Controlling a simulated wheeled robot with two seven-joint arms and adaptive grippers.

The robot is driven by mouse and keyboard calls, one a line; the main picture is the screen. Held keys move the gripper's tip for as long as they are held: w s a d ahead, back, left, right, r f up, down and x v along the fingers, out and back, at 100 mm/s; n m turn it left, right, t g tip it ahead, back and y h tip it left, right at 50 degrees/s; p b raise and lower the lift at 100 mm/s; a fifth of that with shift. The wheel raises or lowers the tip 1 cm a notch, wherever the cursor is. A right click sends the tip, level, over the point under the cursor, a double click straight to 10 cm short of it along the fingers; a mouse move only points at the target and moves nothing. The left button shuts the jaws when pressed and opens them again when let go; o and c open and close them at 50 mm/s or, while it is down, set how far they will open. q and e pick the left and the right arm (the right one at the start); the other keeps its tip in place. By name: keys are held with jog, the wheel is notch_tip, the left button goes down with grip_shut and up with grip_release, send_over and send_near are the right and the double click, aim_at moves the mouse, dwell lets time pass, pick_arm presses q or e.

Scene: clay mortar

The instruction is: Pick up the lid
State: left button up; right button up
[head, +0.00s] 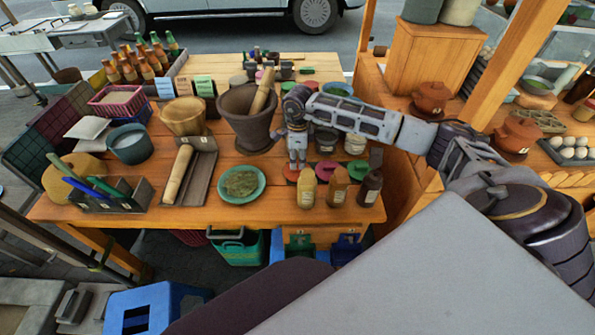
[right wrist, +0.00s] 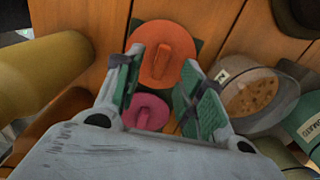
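An orange round lid with a raised handle (right wrist: 162,50) lies flat on the wooden table in the right wrist view, just beyond the fingertips. It shows partly in the head view (head: 291,174), beneath my right gripper. A pink lid with a handle (right wrist: 146,111) lies nearer the palm in the right wrist view; it also shows in the head view (head: 326,168), right of the gripper. My right gripper (head: 297,163) points down above the table, fingers apart, with nothing visibly held. In the right wrist view its fingertips (right wrist: 162,62) frame the orange lid. My left gripper is out of view.
Several bottles (head: 337,185) stand in front of the lids. A large mortar with a pestle (head: 246,124) stands to the left, with a green plate (head: 242,184) before it. A bowl with orange-brown contents (right wrist: 246,96) stands right of the fingers in the right wrist view.

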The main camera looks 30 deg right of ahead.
aim_at(298, 166)
notch_tip(298, 166, down, 3)
jog(key=shift+r, duration=0.1)
jog(key=shift+f, duration=0.2)
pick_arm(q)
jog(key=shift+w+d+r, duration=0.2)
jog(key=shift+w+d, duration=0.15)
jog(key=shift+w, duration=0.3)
pick_arm(e)
jog(key=c, duration=0.7)
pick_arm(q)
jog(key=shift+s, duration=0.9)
pick_arm(e)
grip_shut()
